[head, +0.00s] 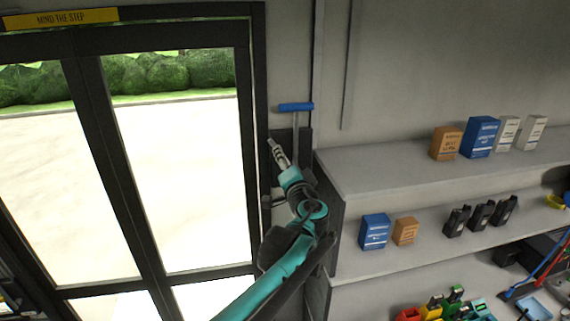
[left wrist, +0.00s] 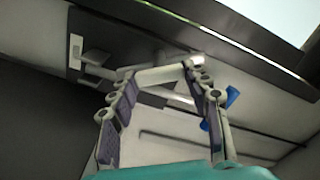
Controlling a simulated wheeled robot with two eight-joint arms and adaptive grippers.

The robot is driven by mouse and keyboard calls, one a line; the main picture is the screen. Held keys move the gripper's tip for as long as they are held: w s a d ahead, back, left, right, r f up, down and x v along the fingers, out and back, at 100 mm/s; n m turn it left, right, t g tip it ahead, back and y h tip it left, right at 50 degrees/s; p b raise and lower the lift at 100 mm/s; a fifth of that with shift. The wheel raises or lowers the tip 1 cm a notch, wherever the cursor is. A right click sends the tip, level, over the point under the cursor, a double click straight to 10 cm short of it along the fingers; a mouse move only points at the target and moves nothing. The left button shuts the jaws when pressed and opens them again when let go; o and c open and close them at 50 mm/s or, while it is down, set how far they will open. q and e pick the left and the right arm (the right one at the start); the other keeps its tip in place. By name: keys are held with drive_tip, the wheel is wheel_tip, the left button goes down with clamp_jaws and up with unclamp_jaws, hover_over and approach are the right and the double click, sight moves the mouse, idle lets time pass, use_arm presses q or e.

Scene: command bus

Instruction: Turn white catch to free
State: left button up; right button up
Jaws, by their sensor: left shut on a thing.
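My left gripper (head: 277,151) reaches up to the dark plate (head: 306,143) beside the door's right edge. In the left wrist view my left gripper (left wrist: 160,72) is shut, with its fingertips at the two ends of a short pale bar, which looks like the white catch (left wrist: 160,76). In the head view the gripper and arm hide most of the catch, so its exact angle cannot be told. A blue T-handle (head: 296,107) on a grey stem stands just above the gripper; it also shows in the left wrist view (left wrist: 232,96). My right gripper is not in view.
The glazed door (head: 175,150) with its dark frame is at the left. Shelves (head: 400,177) to the right hold boxes, such as a blue one (head: 375,231), and several black devices (head: 481,214). The shelf end stands close to my arm.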

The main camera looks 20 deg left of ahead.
use_arm(q)
drive_tip(key=m+b, duration=0.1)
drive_tip(key=m, duration=0.5)
drive_tip(key=shift+f+m, duration=0.15)
drive_tip(key=shift+m, duration=0.15)
idle(0.4)
drive_tip(key=o, duration=1.2)
drive_tip(key=shift+d, duration=0.1)
drive_tip(key=shift+c, duration=0.2)
drive_tip(key=v, duration=1.2)
